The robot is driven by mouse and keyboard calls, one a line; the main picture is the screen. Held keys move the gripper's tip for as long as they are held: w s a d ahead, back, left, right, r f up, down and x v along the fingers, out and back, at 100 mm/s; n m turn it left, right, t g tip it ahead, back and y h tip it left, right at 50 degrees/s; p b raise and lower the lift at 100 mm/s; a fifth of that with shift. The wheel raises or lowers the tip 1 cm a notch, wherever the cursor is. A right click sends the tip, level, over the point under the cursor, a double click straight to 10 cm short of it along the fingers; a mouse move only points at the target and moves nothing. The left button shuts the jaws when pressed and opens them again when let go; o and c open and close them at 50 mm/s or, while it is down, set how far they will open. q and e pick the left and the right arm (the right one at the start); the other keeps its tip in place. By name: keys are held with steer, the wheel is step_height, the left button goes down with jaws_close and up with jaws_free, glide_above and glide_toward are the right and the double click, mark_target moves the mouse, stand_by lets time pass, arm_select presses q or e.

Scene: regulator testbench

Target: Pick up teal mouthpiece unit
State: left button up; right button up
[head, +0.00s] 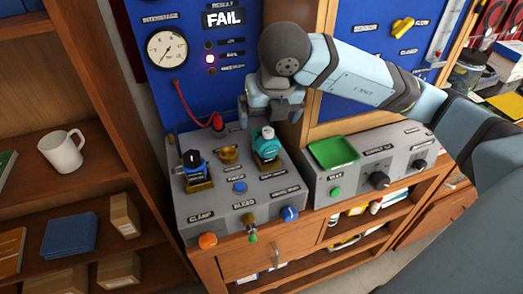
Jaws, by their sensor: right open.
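The teal mouthpiece unit (266,146) sits upright in a brass-coloured holder (268,164) on the grey testbench panel (215,212). My right gripper (271,119) is open and empty. In the picture it is just above the teal unit, with a small gap visible between them. The exact height of the gripper over the unit is hard to tell. My left gripper is not in view.
A black and blue unit (194,164) stands in another holder to the left. A red hose fitting (218,122) is behind. A green tray (334,152) lies on the box to the right. The display (224,18) reads FAIL. Shelves with a white mug (62,152) are at left.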

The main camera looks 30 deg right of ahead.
mark_target(268, 130)
steer(key=shift+m+t+h, duration=0.3)
steer(key=shift+m+h, duration=0.2)
steer(key=shift+h, duration=0.2)
steer(key=w+d+f, duration=0.1)
steer(key=f, duration=0.1)
steer(key=w+d+f, duration=0.1)
steer(key=f, duration=0.1)
steer(key=w+d+f, duration=0.1)
steer(key=f, duration=0.1)
steer(key=shift+w+d, duration=0.15)
steer(key=shift+w, duration=0.05)
steer(key=shift+a+p+x, duration=0.2)
steer(key=shift+p+x, duration=0.2)
steer(key=shift+x, duration=1.1)
steer(key=shift+a+p+x, duration=0.15)
steer(key=shift+p+x, duration=0.2)
steer(key=shift+x, duration=1.1)
steer(key=c, duration=1.1)
